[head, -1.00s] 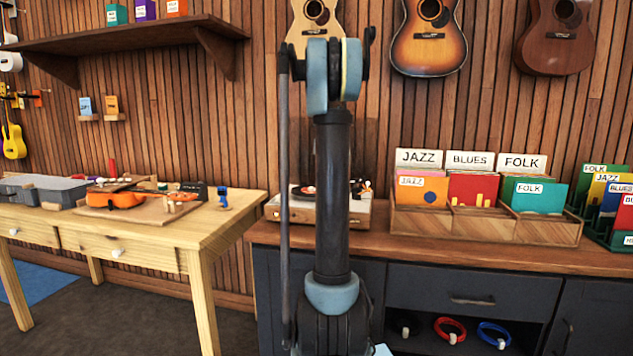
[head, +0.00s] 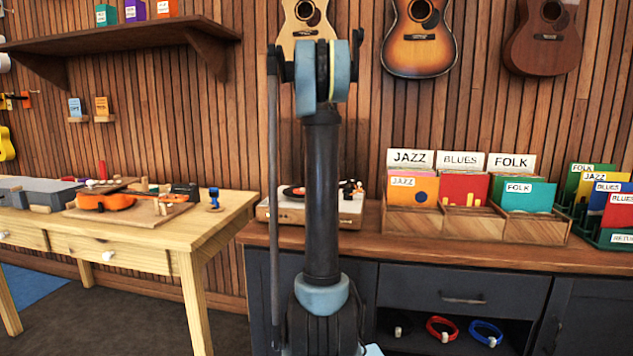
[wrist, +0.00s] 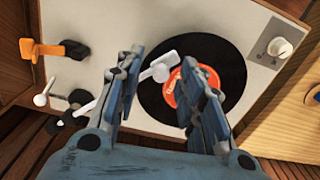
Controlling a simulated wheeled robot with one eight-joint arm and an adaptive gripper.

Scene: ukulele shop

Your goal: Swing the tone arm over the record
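The record player (wrist: 225,25) has a pale top with a black record (wrist: 225,60) and its red label (wrist: 180,95). The white headshell of the tone arm (wrist: 160,66) appears over the left part of the record, near the label, between my fingers in the picture. The rest of the tone arm is partly hidden behind my left finger. My gripper (wrist: 163,88) is open over the record player, with a finger on each side of the headshell; I cannot tell whether either touches it. In the head view, my arm hides my gripper and the middle of the record player (head: 290,212).
An orange-topped black part (wrist: 70,50) and a knob (wrist: 281,46) sit on the player's top. In the head view, a wooden record bin (head: 470,222) stands to the right on the counter. A wooden table (head: 225,215) with a violin-like orange instrument (head: 105,202) is on the left.

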